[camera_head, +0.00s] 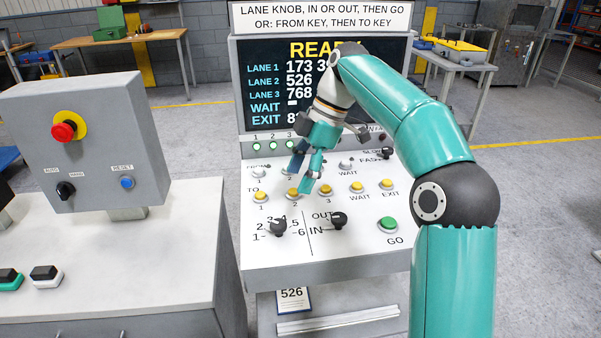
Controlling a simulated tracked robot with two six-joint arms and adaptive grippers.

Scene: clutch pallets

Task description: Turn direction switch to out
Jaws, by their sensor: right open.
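The direction switch (338,220) is a black knob on the sloped white control panel (265,255), beside the printed words OUT and IN. Its handle seems to lie toward IN, but it is too small to be sure. My right gripper (298,181) reaches down from above over the panel's upper middle, up and left of the switch. Its fingers are apart and empty, above the row of yellow TO buttons, and hide part of the upper button row. My left gripper is not in view.
A black lane knob (278,227) sits left of the switch, and a green GO button (387,224) to its right. The display (270,85) stands behind, partly covered by my right arm. A grey box with a red emergency button (64,131) stands at left.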

